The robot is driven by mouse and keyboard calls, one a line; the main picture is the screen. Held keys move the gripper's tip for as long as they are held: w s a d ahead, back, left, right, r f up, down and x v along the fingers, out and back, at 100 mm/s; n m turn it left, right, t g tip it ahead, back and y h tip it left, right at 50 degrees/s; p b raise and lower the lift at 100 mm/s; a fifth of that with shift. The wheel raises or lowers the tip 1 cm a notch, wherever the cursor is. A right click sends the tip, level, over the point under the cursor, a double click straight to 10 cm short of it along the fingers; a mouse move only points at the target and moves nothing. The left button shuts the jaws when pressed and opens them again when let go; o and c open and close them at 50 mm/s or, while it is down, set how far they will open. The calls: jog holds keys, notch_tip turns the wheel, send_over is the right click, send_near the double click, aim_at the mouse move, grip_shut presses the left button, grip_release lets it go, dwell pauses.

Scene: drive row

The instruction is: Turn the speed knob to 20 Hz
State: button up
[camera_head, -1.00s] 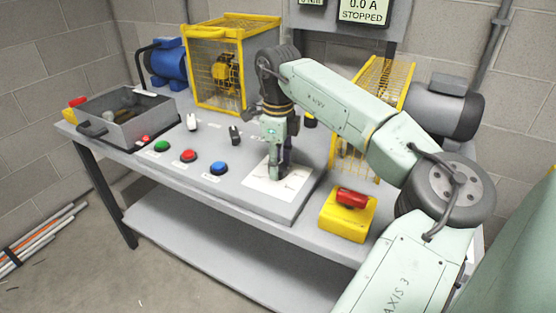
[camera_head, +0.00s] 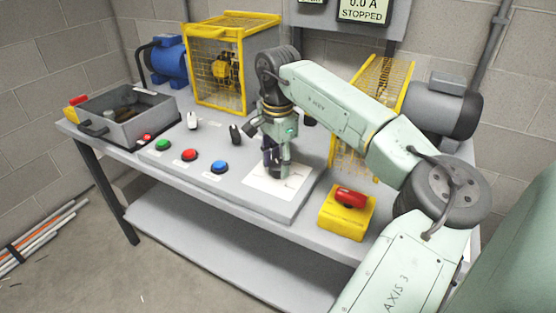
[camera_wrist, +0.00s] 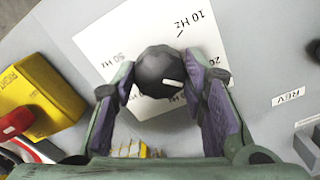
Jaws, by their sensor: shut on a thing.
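The speed knob (camera_wrist: 158,70) is dark and round with a white pointer line, standing on a white dial card (camera_wrist: 105,40). The pointer slants to the lower right in the wrist view. The card's 10 Hz mark is above right of the knob and 50 Hz is to the left. A label starting with 20 is at the right, partly covered by a finger. My gripper (camera_wrist: 160,82) is shut on the knob, one purple pad on each side. In the head view my gripper (camera_head: 276,172) is down at the dial card (camera_head: 292,190), hiding most of the knob.
A yellow box with a red top (camera_head: 348,208) stands right of the card. Red (camera_head: 190,155) and blue (camera_head: 219,167) buttons and a black switch (camera_head: 235,134) lie left. A yellow cage (camera_head: 340,150) is close behind right. The display (camera_head: 362,10) reads 0.0 A STOPPED.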

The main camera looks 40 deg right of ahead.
aim_at(278, 164)
jog(key=shift+n, duration=1.1)
jog(key=o, duration=1.2)
jog(key=shift+r, duration=0.1)
notch_tip(278, 164, up, 12)
jog(key=shift+f, duration=0.1)
